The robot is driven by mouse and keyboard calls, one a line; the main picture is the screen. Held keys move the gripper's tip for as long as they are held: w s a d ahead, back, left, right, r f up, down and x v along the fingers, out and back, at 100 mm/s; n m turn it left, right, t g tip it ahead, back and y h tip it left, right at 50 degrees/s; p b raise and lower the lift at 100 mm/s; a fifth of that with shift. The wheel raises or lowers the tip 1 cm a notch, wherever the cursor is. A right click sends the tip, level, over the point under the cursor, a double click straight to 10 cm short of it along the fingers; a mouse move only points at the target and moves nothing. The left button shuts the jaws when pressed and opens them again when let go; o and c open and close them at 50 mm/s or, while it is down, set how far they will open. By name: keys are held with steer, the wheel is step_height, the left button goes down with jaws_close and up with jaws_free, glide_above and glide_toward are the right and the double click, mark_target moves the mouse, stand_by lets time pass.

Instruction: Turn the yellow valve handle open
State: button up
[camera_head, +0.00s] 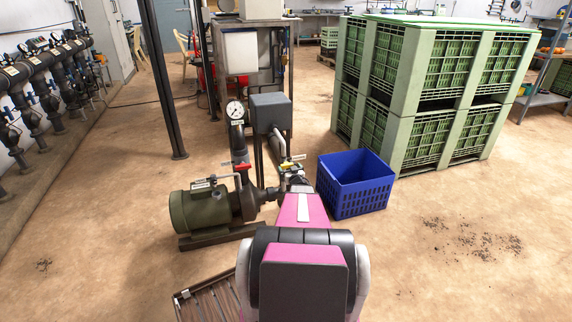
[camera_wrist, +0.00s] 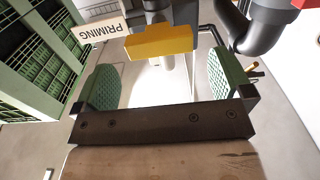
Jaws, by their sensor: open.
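The yellow valve handle (camera_wrist: 160,42) shows in the wrist view as a short flat bar on the pipework, just beyond my fingertips and roughly centred between them. In the head view a small yellow piece (camera_head: 290,164) shows just past the end of my pink arm. My gripper (camera_wrist: 165,78) is open, with one green-padded finger on each side and nothing held. I cannot tell whether the handle's near edge is between the pads. In the head view my arm hides most of the gripper and the lower pipework.
A "PRIMING" tag (camera_wrist: 88,31) hangs left of the handle. A red handle (camera_head: 243,167) and green pump (camera_head: 207,208) stand to the left. A blue crate (camera_head: 355,190) sits close on the right, before stacked green bins (camera_head: 400,150). Floor at right is clear.

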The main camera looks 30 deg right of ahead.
mark_target(288, 165)
steer(key=x, duration=0.6)
steer(key=shift+w, duration=0.15)
steer(key=c, duration=0.9)
